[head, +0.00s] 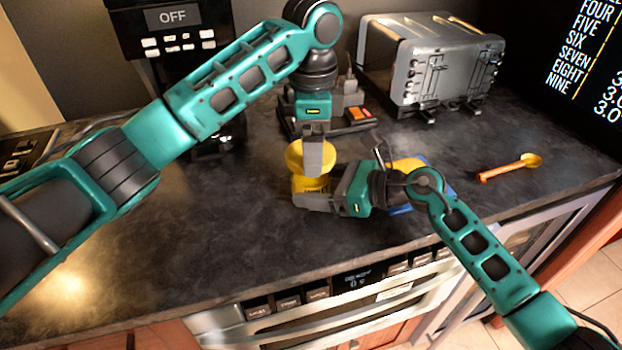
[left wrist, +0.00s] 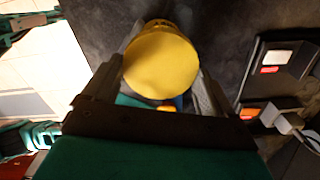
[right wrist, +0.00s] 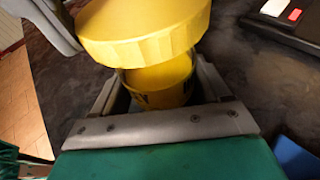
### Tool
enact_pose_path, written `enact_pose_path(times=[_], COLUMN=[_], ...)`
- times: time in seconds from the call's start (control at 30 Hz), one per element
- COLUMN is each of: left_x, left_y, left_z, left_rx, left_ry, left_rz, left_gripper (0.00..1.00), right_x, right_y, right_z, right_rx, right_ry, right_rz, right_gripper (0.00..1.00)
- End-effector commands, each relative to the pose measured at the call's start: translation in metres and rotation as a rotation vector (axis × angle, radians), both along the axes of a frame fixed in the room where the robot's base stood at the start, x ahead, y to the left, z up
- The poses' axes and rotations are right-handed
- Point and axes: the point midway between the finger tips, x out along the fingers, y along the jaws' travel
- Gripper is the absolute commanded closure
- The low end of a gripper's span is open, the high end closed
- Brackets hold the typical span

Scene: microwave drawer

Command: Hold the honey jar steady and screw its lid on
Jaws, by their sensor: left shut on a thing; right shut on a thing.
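The yellow honey jar (head: 318,184) stands upright on the dark counter. My right gripper (head: 308,194) is shut around its body from the right; the jar also shows between the fingers in the right wrist view (right wrist: 160,84). The wide yellow lid (head: 300,152) is right above the jar's mouth. My left gripper (head: 313,148) reaches down from above and is shut on the lid, whose round top fills the space between the fingers in the left wrist view (left wrist: 160,62). The lid overhangs the jar (right wrist: 145,30); I cannot tell whether its threads are engaged.
A blue and yellow item (head: 408,165) lies behind my right wrist. An orange spoon-like utensil (head: 510,167) lies to the right. A steel toaster (head: 425,65) stands at the back, with a dark device with red switches (head: 360,113) beside it. The front-left counter is clear.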

Motion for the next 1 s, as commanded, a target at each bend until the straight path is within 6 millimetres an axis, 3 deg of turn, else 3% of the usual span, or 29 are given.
enact_pose_path(times=[0.07, 0.1, 0.23, 0.47, 0.8, 1.0], left_x=[0.0009, 0.001, 0.0013, 0.001, 0.0006, 0.0006], left_y=[-0.0028, -0.0028, -0.0018, -0.0006, -0.0005, 0.0001], left_z=[0.0023, 0.0023, 0.0023, 0.0012, 0.0004, 0.0004], left_rx=[-0.009, -0.009, -0.007, -0.003, -0.003, -0.001], left_ry=[-0.008, -0.008, -0.008, -0.005, -0.002, -0.002], left_rz=[-0.002, -0.001, 0.002, 0.012, 0.367, 0.48], left_gripper=[0.5, 0.13, 0.0, 0.0, 0.0, 0.0], right_x=[-0.0047, -0.0048, -0.004, -0.0023, -0.001, -0.0007], right_y=[0.0047, 0.0048, 0.0039, 0.0018, 0.0005, 0.0002], right_z=[-0.0008, -0.0007, -0.0007, -0.0007, -0.0007, -0.0007], right_rx=[-0.004, -0.004, -0.003, -0.003, -0.002, -0.003], right_ry=[-0.005, -0.005, -0.004, -0.002, -0.001, -0.002], right_rz=[0.018, 0.018, 0.015, 0.008, 0.004, 0.003], right_gripper=[0.79, 0.79, 0.79, 0.79, 0.79, 0.79])
